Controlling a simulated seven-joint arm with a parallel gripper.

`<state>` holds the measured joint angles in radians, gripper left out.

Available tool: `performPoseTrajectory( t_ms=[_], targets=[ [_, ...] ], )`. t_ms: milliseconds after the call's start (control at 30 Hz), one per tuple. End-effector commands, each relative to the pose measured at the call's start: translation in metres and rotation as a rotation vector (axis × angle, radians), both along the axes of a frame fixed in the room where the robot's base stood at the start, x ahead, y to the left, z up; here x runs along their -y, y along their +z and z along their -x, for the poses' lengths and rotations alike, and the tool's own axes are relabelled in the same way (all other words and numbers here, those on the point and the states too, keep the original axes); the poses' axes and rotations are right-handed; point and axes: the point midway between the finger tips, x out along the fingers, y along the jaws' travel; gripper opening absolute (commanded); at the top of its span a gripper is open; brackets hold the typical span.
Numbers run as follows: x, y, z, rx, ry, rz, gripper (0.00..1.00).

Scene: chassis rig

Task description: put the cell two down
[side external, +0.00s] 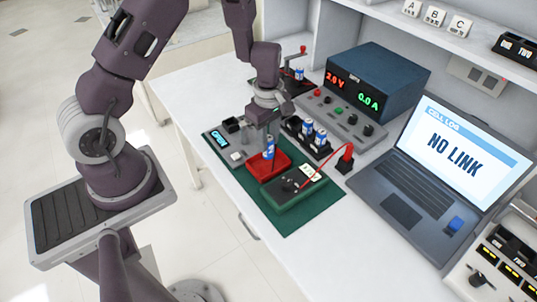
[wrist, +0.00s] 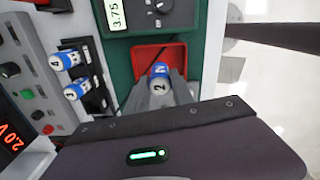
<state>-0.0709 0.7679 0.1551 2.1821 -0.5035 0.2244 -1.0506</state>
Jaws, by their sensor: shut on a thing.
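Cell two (side external: 269,149), a blue and white cylinder marked 2, is upright between the fingers of my gripper (side external: 267,137). In the wrist view the cell (wrist: 160,76) sits between the two grey fingers of my gripper (wrist: 168,92), which are shut on it. The cell is over or in a shallow red tray (side external: 283,169), which also shows in the wrist view (wrist: 146,54). I cannot tell whether its base touches the tray floor.
A black rack (side external: 318,151) with two more blue and white cells stands beside the tray. A green meter (side external: 295,192) with a red lead lies in front on the green mat (side external: 310,220). A blue power supply (side external: 376,77) and a laptop (side external: 420,190) reading NO LINK stand right.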

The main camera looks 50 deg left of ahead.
Motion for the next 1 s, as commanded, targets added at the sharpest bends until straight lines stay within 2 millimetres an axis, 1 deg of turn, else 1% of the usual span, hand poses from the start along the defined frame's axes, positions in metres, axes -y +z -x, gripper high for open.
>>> performPoseTrajectory(
  t_ms=[100,200,300,600,633,700,733,1000],
  targets=[
    [0.000,-0.025,0.001,-0.004,0.003,0.003,0.00],
    [-0.001,-0.042,0.000,-0.003,0.001,0.000,0.00],
    [0.000,-0.047,0.000,0.000,0.000,0.000,0.00],
    [0.000,-0.050,0.000,0.000,0.000,0.000,0.00],
    [0.000,-0.049,-0.001,0.000,0.000,0.000,0.34],
    [0.000,-0.049,-0.001,0.000,0.000,0.000,0.48],
    [0.000,-0.049,-0.001,0.000,0.000,0.000,0.50],
    [0.000,-0.049,-0.001,0.000,0.000,0.000,0.50]
  ],
)
